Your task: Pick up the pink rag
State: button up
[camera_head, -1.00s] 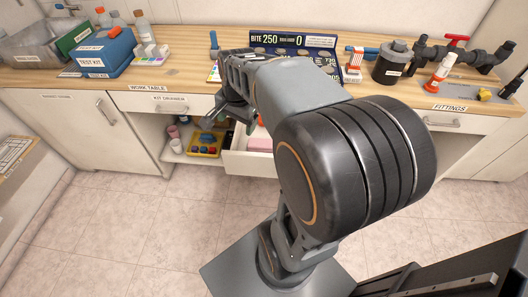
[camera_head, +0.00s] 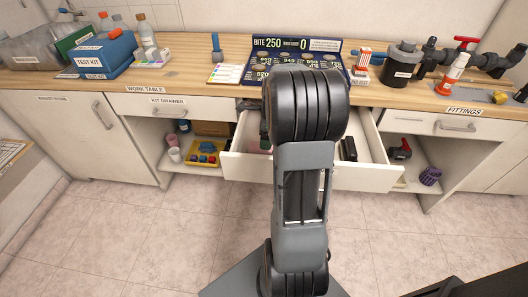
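The pink rag is mostly hidden behind my arm; a small pink patch (camera_head: 256,147) shows inside the open drawer (camera_head: 358,178), at its left side. My arm stands in front of the drawer's middle and covers much of its inside. My gripper is almost wholly behind the arm. Only a dark bit at the arm's left edge, over the drawer, may be part of it. Its fingers cannot be made out, nor whether they touch the rag.
A dark object (camera_head: 348,148) lies in the drawer's right side. The closed kit drawer (camera_head: 168,103) is to the left, above a shelf with a yellow tray (camera_head: 204,163). On the worktop stand a blue test kit (camera_head: 104,56), a dark display board (camera_head: 297,48) and pipe fittings (camera_head: 462,62).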

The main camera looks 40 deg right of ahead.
jog(key=shift+w+a+f+b, duration=0.15)
jog(key=shift+f+b, duration=0.1)
jog(key=shift+f, duration=0.7)
jog(key=shift+a+f+b, duration=0.15)
jog(key=shift+f+b, duration=0.05)
jog(key=shift+f, duration=0.8)
jog(key=shift+w+a+f+b, duration=0.15)
jog(key=shift+f+b, duration=0.1)
jog(key=shift+f, duration=0.7)
jog(key=shift+s, duration=0.1)
jog(key=shift+c, duration=0.2)
jog(key=c, duration=1)
jog(key=shift+o, duration=0.2)
jog(key=shift+r, duration=0.2)
jog(key=shift+r, duration=0.6)
jog(key=s+d+r+p, duration=0.2)
jog(key=s+r+p, duration=0.1)
jog(key=s+r, duration=0.8)
jog(key=s, duration=0.2)
jog(key=shift+s+d+r, duration=0.25)
jog(key=shift+s+d, duration=0.1)
jog(key=shift+d, duration=0.05)
